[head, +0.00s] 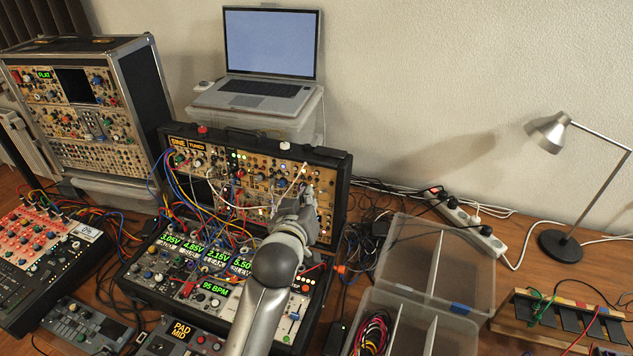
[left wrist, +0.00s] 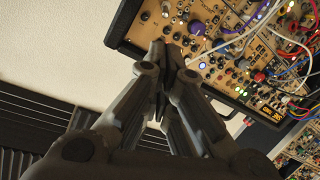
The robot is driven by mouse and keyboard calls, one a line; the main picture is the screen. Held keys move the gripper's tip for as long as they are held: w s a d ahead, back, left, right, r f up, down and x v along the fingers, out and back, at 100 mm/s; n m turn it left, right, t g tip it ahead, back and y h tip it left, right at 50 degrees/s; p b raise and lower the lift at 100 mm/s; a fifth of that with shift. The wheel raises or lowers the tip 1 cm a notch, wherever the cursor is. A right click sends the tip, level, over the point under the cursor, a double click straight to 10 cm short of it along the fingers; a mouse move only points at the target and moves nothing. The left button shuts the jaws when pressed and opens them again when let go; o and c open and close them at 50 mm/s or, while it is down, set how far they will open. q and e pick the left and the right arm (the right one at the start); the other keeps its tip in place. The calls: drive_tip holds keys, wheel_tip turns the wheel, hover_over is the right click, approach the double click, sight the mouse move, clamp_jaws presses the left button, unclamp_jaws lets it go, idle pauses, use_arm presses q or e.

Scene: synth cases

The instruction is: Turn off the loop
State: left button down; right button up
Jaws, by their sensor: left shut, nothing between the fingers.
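The middle synth case (head: 343,172) stands open on the table, its upper panel covered with knobs, lit buttons and patch cables. My left gripper (head: 306,197) is in front of the right part of that upper panel. In the left wrist view its fingers (left wrist: 168,50) are closed together, empty, with the tips close to the panel (left wrist: 150,30) beside small dark knobs. Whether they touch it I cannot tell. No control that I can read as the loop shows; my arm covers part of the case. My right gripper is not in view.
A laptop (head: 270,45) sits on a plastic box behind the case. Another synth case (head: 150,90) and a red-panelled mixer (head: 40,240) are at left. Clear open boxes (head: 440,260), a power strip (head: 470,224) and a lamp (head: 560,245) are at right. Loose cables hang across the panels.

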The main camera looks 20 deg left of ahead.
use_arm(q)
drive_tip(key=p, duration=0.1)
approach(319, 177)
drive_tip(key=w, duration=0.1)
drive_tip(key=p+x, duration=0.1)
drive_tip(key=x, duration=0.2)
drive_tip(key=shift+w+f, duration=0.15)
drive_tip(key=shift+w, duration=0.2)
drive_tip(key=shift+x, duration=0.85)
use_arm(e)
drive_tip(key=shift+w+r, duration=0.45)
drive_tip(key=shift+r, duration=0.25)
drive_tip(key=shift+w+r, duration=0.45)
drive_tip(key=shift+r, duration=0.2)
use_arm(q)
drive_tip(key=shift+f, duration=0.1)
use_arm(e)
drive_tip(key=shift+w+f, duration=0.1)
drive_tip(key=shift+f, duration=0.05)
